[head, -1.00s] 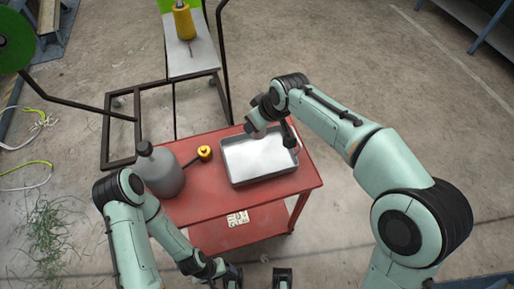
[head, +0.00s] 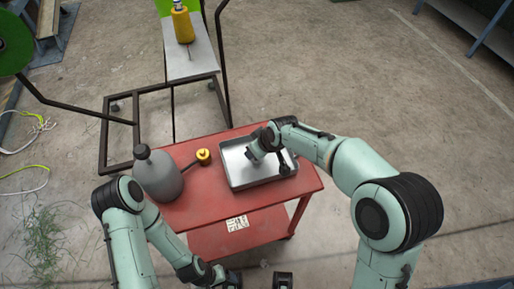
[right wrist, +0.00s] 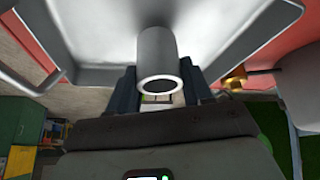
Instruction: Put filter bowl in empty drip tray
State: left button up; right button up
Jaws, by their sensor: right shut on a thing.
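The drip tray (head: 234,178) is a shallow rectangular metal tray on the red cart. It fills the upper part of the right wrist view (right wrist: 85,35). My right gripper (head: 255,153) is inside the tray's outline in the head view. It is shut on the filter bowl (right wrist: 158,52), a grey metal cylinder with an open round end toward the wrist camera. The bowl's far end is over or against the tray floor; I cannot tell if it touches. My left gripper (head: 217,277) is low at the bottom edge, empty-looking, its fingers unclear.
A dark metal frame (head: 125,165) stands behind. Concrete floor is clear at right.

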jog(key=o, duration=0.8)
jog(key=shift+f, duration=0.2)
jog(key=o, duration=0.4)
jog(key=shift+r, duration=0.25)
jog(key=shift+s+d+r, duration=0.1)
jog(key=shift+r, duration=0.25)
jog(key=v, duration=1.1)
jog(key=shift+p, duration=0.35)
jog(key=shift+s, duration=0.15)
